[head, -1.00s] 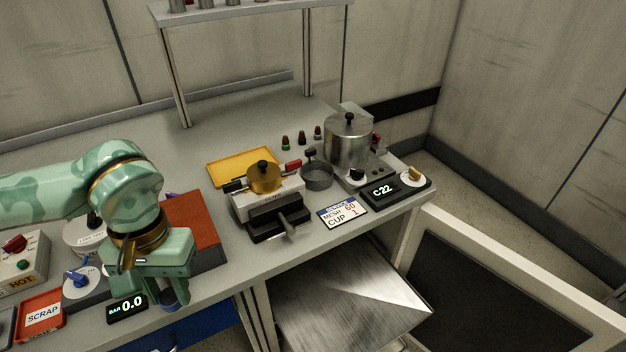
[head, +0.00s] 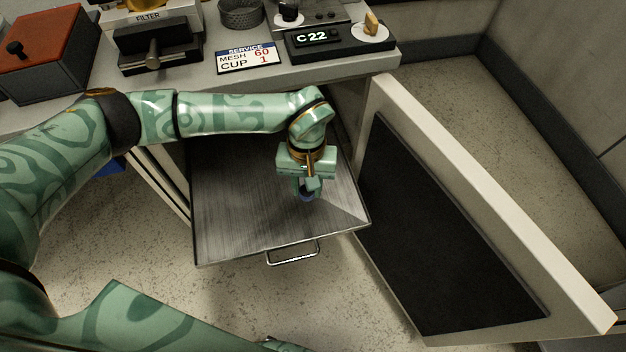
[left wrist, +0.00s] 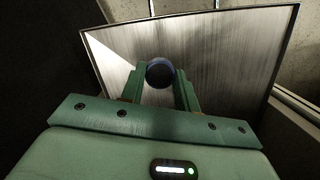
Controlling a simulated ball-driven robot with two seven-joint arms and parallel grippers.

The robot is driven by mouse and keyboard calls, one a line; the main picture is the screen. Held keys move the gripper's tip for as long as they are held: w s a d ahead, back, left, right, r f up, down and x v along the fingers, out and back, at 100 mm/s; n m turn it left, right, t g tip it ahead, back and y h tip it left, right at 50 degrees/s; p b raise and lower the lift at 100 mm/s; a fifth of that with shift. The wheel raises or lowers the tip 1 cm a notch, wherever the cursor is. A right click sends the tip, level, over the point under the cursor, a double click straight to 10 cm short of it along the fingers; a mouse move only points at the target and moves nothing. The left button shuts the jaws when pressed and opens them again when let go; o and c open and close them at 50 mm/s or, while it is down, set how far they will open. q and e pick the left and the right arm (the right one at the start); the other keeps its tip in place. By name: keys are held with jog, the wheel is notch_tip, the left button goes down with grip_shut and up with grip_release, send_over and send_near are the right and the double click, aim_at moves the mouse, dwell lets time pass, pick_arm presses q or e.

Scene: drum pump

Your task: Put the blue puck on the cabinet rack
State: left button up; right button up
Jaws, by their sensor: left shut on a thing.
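The blue puck (head: 307,196) is between the fingers of my left gripper (head: 306,188). My left gripper is shut on it, over the right part of the cabinet rack (head: 240,215). The rack is a grey metal shelf pulled out below the bench, with a wire handle at its front. In the left wrist view the puck (left wrist: 159,73) sits between the fingertips (left wrist: 158,85), with the rack's plate (left wrist: 235,50) behind it. I cannot tell whether the puck touches the plate. My right gripper is not in view.
The cabinet door (head: 455,225) stands open to the right of the rack. The bench edge (head: 270,82) runs above the rack, carrying the C22 display (head: 315,39), the service sign (head: 249,57) and a red-topped box (head: 45,50). The rack's plate is otherwise bare.

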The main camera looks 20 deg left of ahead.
pick_arm(q)
jog(key=shift+n, duration=0.5)
jog(key=w+f, duration=0.1)
jog(key=w+a+f, duration=0.1)
jog(key=f, duration=0.1)
jog(key=w+f, duration=0.2)
jog(key=shift+w+a+b, duration=0.1)
jog(key=shift+a+b, duration=0.2)
jog(key=shift+a, duration=0.05)
jog(key=shift+f+b, duration=0.75)
jog(key=shift+f, duration=0.5)
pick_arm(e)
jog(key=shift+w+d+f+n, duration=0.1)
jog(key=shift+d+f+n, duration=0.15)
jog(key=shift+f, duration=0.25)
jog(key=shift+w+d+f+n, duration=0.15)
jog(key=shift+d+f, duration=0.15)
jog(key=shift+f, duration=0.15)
pick_arm(q)
jog(key=shift+r, duration=0.15)
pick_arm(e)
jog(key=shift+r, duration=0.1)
pick_arm(q)
jog(key=shift+f, duration=0.8)
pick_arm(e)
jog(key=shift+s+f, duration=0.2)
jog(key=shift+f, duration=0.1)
